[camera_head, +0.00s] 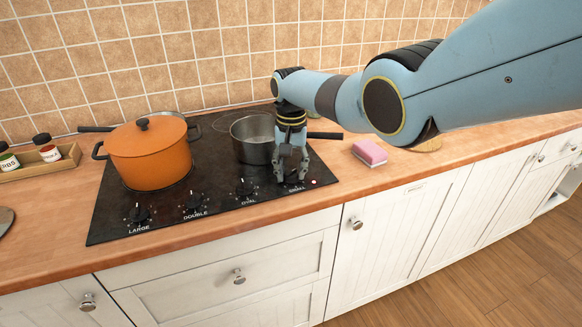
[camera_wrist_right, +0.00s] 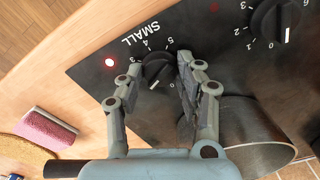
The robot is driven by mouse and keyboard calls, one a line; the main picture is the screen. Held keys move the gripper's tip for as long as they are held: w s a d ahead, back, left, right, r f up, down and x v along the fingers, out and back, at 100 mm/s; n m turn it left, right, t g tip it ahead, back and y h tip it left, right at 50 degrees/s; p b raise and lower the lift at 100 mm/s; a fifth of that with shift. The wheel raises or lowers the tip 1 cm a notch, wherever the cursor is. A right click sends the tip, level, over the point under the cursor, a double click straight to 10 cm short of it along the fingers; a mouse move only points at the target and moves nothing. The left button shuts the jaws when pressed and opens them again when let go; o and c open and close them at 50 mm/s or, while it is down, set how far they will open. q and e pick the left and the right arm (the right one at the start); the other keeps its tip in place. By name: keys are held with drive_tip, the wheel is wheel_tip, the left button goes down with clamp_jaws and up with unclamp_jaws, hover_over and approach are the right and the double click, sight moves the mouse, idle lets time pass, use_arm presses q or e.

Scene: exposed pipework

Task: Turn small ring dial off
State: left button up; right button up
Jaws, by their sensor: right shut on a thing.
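The small ring dial (camera_wrist_right: 157,70) is a black knob by the white word SMALL on the black hob, with numbers around it in the right wrist view. A red light (camera_wrist_right: 110,62) glows beside it; it also shows in the head view (camera_head: 313,181). My right gripper (camera_head: 291,178) points down at the hob's front right corner and mostly hides the dial in the head view. In the right wrist view its two fingers (camera_wrist_right: 158,74) are on either side of the dial, shut on it. My left gripper is not in view.
A steel saucepan (camera_head: 252,140) stands just behind the gripper. An orange pot (camera_head: 150,158) sits at the hob's left. The oval dial (camera_head: 244,187) is the neighbouring knob. A pink sponge (camera_head: 369,153) lies right of the hob. The counter front is clear.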

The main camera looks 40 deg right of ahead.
sight(291, 172)
drive_tip(key=n, duration=1.2)
drive_tip(key=shift+n+p, duration=0.3)
idle(0.4)
drive_tip(key=o, duration=1.1)
drive_tip(key=shift+o, duration=0.2)
drive_tip(key=shift+r, duration=0.15)
wheel_tip(291, 172, up, 12)
drive_tip(key=shift+f, duration=0.2)
